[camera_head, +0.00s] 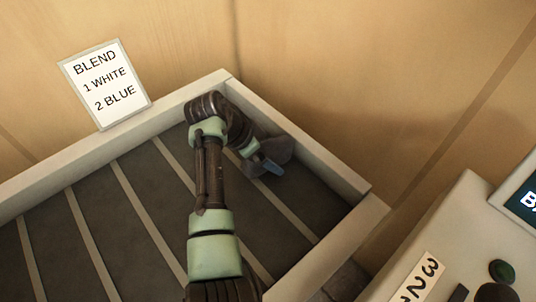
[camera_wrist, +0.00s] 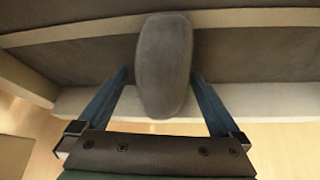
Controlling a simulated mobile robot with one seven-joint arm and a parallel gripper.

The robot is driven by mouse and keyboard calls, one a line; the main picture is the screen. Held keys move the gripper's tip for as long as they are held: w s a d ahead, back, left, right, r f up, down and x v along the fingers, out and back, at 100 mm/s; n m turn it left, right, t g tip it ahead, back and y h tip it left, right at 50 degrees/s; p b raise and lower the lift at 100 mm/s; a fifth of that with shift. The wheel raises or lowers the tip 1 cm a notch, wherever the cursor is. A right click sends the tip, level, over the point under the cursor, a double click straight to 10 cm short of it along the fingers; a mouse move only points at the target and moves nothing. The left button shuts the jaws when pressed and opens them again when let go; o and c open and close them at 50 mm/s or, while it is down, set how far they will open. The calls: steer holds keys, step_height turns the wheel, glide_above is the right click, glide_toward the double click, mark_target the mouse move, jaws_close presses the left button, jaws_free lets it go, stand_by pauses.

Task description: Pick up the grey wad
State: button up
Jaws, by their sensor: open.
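The grey wad (camera_wrist: 163,66) is a rounded, elongated lump that shows at the upper middle of the wrist view, between my two fingers. In the head view the grey wad (camera_head: 280,149) lies near the far right corner of the tray, partly hidden by my gripper. My gripper (camera_wrist: 160,85) is open, with one blue finger on each side of the wad. A gap shows between each finger and the wad. In the head view my gripper (camera_head: 268,168) is at the wad, low over the tray.
The tray (camera_head: 318,163) has a pale raised rim and a dark floor with light strips. The rim runs close to the wad. A sign (camera_head: 104,84) reads "BLEND 1 WHITE 2 BLUE". A pale console (camera_head: 440,232) with a screen stands at the right. The tray's left floor is bare.

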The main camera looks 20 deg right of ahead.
steer(key=c, duration=1.5)
steer(key=shift+c, duration=0.3)
steer(key=shift+r, duration=0.15)
